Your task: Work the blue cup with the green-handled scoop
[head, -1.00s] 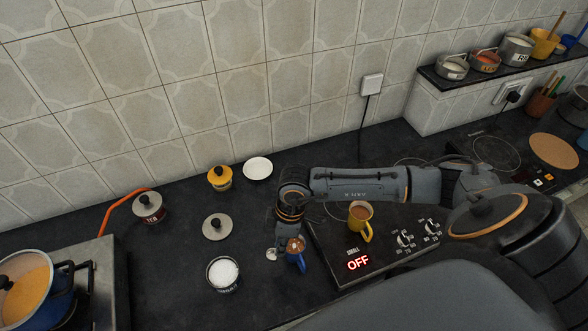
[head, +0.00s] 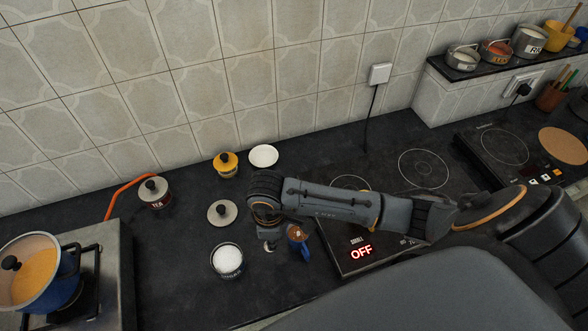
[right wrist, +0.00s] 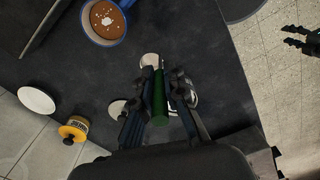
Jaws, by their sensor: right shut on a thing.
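The blue cup (head: 299,243) stands on the dark counter just left of the hob. In the right wrist view the blue cup (right wrist: 104,20) holds brown liquid with white bits on top. My right gripper (right wrist: 159,112) is shut on the green handle of the scoop (right wrist: 159,93). In the head view the scoop's pale bowl (head: 270,246) shows below my right gripper (head: 267,232), left of the cup and apart from it. Whether the bowl holds anything is unclear. The open sugar pot (head: 228,261), full of white grains, stands left of the scoop.
A loose grey lid (head: 222,213), a yellow jar (head: 226,166) and a white plate (head: 264,156) lie behind. The tea pot (head: 154,194) and a blue pan (head: 42,272) are left.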

